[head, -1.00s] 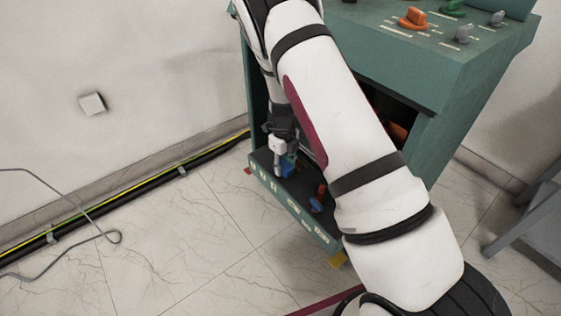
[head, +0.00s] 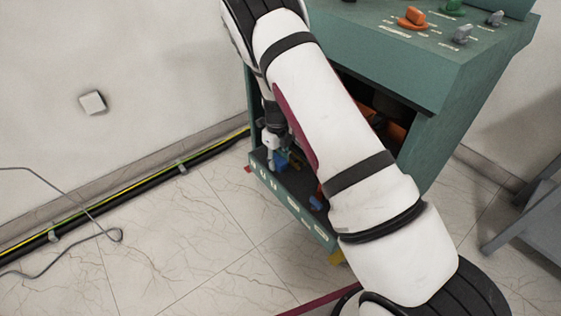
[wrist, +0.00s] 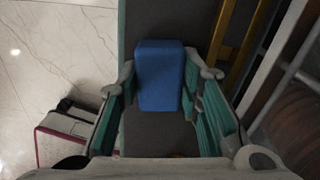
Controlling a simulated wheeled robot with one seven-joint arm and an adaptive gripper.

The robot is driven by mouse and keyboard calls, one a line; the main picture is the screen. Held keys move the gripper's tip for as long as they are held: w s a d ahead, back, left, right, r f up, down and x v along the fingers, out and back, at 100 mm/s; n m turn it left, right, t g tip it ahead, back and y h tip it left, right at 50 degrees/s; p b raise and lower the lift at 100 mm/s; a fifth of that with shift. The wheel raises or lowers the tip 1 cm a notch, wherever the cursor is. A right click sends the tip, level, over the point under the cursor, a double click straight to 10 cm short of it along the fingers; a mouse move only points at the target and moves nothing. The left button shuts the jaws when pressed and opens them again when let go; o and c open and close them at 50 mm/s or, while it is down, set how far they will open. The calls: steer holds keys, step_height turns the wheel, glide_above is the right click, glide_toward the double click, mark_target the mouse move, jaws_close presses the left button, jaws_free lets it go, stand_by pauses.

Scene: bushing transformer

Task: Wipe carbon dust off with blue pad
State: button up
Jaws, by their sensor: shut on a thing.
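The blue pad (wrist: 160,75) is a block between the two fingers of my gripper (wrist: 167,80) in the wrist view, and the gripper is shut on it. In the head view my gripper (head: 270,157) is small, at the left end of the teal cabinet's dark lower shelf (head: 300,184). The blue pad (head: 281,160) shows beside it, low over or on the shelf; I cannot tell if it touches. Dark surface lies under and beyond the pad in the wrist view. I cannot make out carbon dust on it.
The teal cabinet (head: 440,50) has knobs on top, including an orange one (head: 412,18). Inside is an orange part (head: 392,135). Cables (head: 110,208) run along the wall. Floor at left is mostly clear.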

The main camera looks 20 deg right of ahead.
mark_target(264, 153)
steer(key=shift+w+a+f+b, duration=0.1)
steer(key=shift+w+a, duration=0.1)
steer(key=shift+w, duration=0.4)
steer(key=shift+w+a+b, duration=0.1)
steer(key=shift+w+a, duration=0.15)
steer(key=shift+w, duration=0.3)
steer(key=shift+w+a+f+b, duration=0.1)
steer(key=shift+w+a, duration=0.1)
steer(key=shift+w, duration=0.4)
steer(key=shift+w+a+r+b, duration=0.1)
steer(key=shift+w+a+b, duration=0.2)
steer(key=shift+w, duration=0.7)
steer(key=shift+w+a+r+b, duration=0.15)
steer(key=shift+w+a, duration=0.15)
steer(key=shift+w, duration=0.65)
steer(key=shift+r+p, duration=0.8)
steer(key=shift+r, duration=0.45)
steer(key=s+a+p, duration=0.2)
steer(key=s+a, duration=0.1)
steer(key=a, duration=0.8)
steer(key=shift+s+a+p, duration=0.2)
steer(key=shift+s+p, duration=0.1)
steer(key=shift+s, duration=0.05)
